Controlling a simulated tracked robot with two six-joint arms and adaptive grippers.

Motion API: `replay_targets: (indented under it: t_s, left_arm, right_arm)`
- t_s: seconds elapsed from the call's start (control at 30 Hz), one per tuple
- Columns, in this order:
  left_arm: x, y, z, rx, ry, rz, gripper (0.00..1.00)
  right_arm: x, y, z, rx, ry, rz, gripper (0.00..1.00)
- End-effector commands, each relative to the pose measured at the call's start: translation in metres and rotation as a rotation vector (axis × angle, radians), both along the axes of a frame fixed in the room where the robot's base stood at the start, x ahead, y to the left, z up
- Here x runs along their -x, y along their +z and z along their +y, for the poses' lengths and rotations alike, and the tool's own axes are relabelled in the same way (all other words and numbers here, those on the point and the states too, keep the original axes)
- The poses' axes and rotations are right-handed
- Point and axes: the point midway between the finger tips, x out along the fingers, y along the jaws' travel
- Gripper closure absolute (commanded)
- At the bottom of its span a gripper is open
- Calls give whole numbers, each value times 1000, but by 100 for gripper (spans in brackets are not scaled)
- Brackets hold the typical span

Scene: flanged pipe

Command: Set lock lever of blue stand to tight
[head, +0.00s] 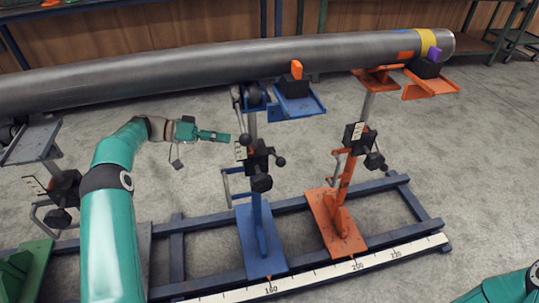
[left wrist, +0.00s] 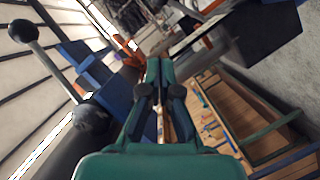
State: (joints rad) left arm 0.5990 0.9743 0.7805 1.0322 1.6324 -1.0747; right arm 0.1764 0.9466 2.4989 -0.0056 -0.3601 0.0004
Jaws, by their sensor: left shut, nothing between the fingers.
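My right gripper is out of view.
A long grey pipe (head: 200,66) lies across above the stands. An orange stand (head: 335,220) is close on the right, a grey-topped stand (head: 35,140) at the left. Blue frame rails (head: 300,202) and a white scale (head: 320,275) run low in front.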

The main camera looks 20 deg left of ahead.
Motion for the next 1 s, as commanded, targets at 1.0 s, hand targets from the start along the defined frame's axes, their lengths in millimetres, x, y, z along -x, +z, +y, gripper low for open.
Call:
replay_targets:
  t_s: [1.0]
  left_arm:
    - [-32, -33, -116, 1, -12, 7, 100]
  right_arm:
    - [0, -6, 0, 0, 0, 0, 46]
